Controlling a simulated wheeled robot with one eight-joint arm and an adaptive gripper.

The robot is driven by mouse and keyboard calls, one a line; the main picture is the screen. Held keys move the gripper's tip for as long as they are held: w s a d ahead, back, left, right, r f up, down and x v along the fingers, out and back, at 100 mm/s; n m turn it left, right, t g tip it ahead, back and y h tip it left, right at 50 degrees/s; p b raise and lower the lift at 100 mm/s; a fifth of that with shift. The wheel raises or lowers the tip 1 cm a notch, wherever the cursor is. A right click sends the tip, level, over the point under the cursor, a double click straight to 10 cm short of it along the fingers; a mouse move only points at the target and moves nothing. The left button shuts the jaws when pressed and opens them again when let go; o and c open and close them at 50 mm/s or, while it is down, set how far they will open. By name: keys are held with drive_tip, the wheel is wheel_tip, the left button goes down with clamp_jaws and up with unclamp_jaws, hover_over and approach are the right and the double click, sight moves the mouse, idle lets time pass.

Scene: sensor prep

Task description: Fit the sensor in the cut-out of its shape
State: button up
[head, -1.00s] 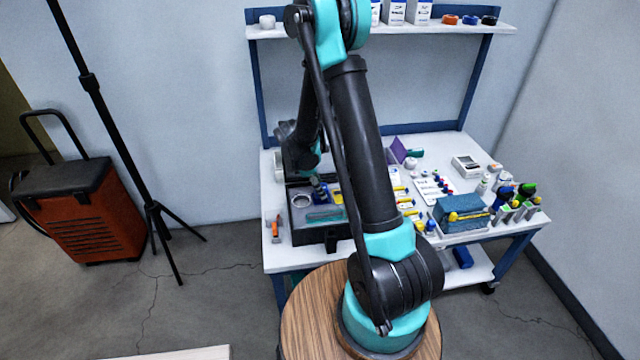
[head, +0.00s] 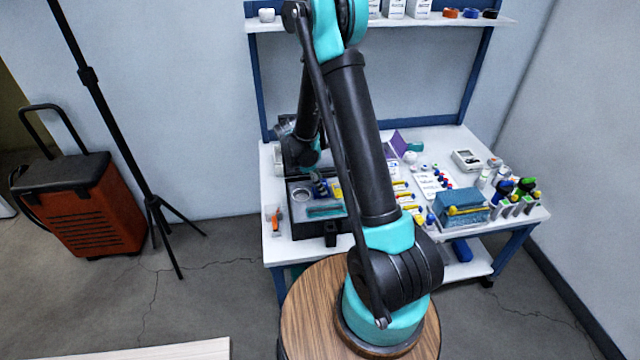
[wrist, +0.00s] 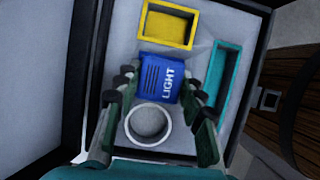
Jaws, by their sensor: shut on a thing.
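A blue block-shaped sensor (wrist: 160,80) marked LIGHT sits between the fingers of my gripper (wrist: 157,88) in the wrist view. The gripper is shut on it. The sensor is over the pale insert of the dark case (head: 333,228). Around it the insert shows a yellow rectangular cut-out (wrist: 168,24), a long teal cut-out (wrist: 223,84) and a round white-rimmed cut-out (wrist: 149,124). The insert right under the sensor is hidden, and I cannot tell how high the sensor is. In the head view my gripper (head: 319,184) is small, above the case.
The white workbench (head: 280,252) holds an orange-handled tool (head: 276,220) left of the case. Right of my arm are a labelled sheet with colored parts, a blue box (head: 462,202), a white meter (head: 466,160) and several bottles. A shelf (head: 470,25) is above. My arm hides part of the bench.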

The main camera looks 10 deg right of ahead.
drive_tip(key=shift+f, duration=0.7)
idle(2.4)
drive_tip(key=o, duration=1.2)
drive_tip(key=shift+c, duration=0.2)
drive_tip(key=shift+o, duration=0.5)
drive_tip(key=shift+o, duration=0.7)
drive_tip(key=shift+r, duration=0.1)
drive_tip(key=shift+r, duration=3.4)
